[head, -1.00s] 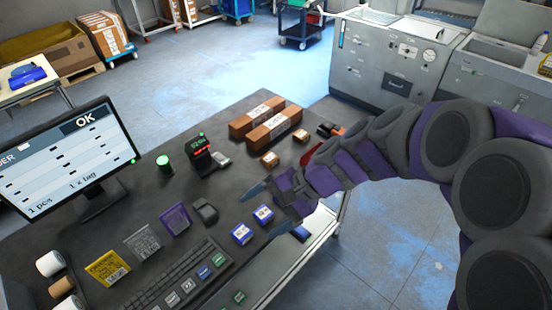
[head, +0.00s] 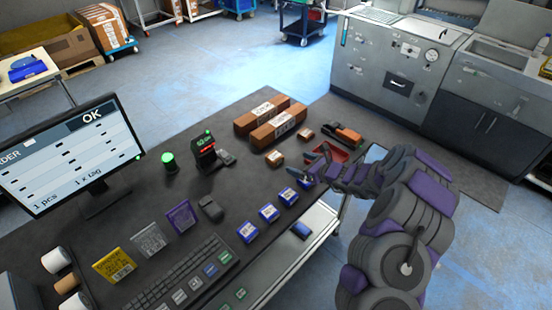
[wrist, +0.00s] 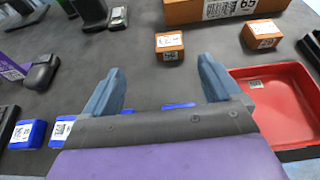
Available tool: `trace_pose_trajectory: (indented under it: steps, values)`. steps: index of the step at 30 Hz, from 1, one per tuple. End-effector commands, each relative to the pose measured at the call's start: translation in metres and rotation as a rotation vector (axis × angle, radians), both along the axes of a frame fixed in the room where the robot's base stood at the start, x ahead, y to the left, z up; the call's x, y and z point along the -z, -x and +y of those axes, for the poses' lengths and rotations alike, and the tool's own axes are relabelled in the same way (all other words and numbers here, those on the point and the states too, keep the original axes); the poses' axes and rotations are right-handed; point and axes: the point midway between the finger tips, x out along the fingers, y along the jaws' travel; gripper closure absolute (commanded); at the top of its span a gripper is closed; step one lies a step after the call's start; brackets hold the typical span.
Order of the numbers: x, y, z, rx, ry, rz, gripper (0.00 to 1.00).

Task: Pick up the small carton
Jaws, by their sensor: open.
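Two small brown cartons with white labels lie on the dark table. The nearer small carton (head: 275,159) sits in front of the long cartons; in the wrist view this carton (wrist: 169,46) is beyond the gap between the fingertips, apart from them. The other small carton (head: 306,134) is farther right and back, and also shows in the wrist view (wrist: 262,34). My gripper (head: 313,163) is open and empty, above the table beside the red tray (wrist: 290,92). Its two blue-grey fingers flank an empty gap in the wrist view (wrist: 161,72).
Two long cartons (head: 279,128) lie behind the small ones. A scanner (head: 205,148) with red and green lights stands left of them. Blue boxes (head: 268,212) line the front edge. An orange and black tool (head: 346,135) lies at the right.

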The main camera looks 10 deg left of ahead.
Motion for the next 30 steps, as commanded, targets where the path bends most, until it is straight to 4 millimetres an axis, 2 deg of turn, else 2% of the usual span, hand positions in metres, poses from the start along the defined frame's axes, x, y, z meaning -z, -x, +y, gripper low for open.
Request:
trace_pose_trajectory:
  steps: [4, 8, 14, 21, 25, 30]
  values:
    - [0.015, -0.007, -0.013, 0.042, -0.011, 0.024, 0.08]
    - [0.023, -0.019, -0.007, 0.043, -0.018, 0.025, 0.08]
    - [0.038, -0.042, 0.019, 0.042, -0.019, 0.024, 0.08]
    - [0.055, -0.068, 0.061, 0.041, -0.009, 0.023, 0.08]
    - [0.059, -0.075, 0.07, 0.042, -0.009, 0.023, 0.08]
    - [0.063, -0.079, 0.068, 0.043, -0.017, 0.025, 0.08]
